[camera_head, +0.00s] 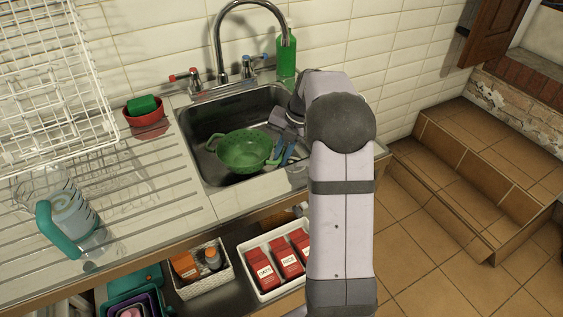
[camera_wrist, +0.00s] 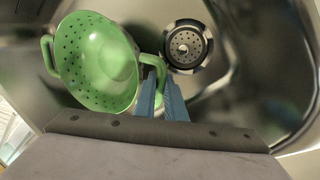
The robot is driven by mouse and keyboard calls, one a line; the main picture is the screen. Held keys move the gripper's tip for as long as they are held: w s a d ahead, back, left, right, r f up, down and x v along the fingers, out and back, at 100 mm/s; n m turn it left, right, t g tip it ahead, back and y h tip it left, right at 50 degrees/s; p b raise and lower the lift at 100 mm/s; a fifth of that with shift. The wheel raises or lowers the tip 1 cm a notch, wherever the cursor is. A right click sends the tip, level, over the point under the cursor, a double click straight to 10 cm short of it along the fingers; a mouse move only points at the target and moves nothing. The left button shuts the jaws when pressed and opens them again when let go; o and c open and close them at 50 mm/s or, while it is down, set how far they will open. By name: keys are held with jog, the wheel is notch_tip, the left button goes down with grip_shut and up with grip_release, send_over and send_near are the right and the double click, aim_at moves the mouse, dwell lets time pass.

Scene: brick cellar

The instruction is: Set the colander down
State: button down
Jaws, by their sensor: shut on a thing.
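The green colander (camera_head: 243,150) is in the metal sink basin (camera_head: 203,117), its bowl opening facing up and somewhat tilted. In the wrist view the colander (camera_wrist: 95,62) fills the left side, with one handle at its far left and another at its right. My gripper (camera_head: 283,154) is at the colander's right side. Its blue fingers (camera_wrist: 161,88) are shut on the right handle. I cannot tell whether the colander's base touches the sink floor. The drain (camera_wrist: 187,46) is uncovered, just right of the colander.
The tap (camera_head: 250,35) arches over the back of the sink, with a green bottle (camera_head: 286,58) beside it. A red bowl with a green sponge (camera_head: 146,116), a white rack (camera_head: 55,90) and a jug (camera_head: 70,217) stand left. Below are open shelves with boxes (camera_head: 262,268).

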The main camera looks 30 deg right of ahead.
jog(key=shift+f, duration=1.4)
jog(key=c, duration=1.8)
grip_release()
jog(key=v, duration=1.2)
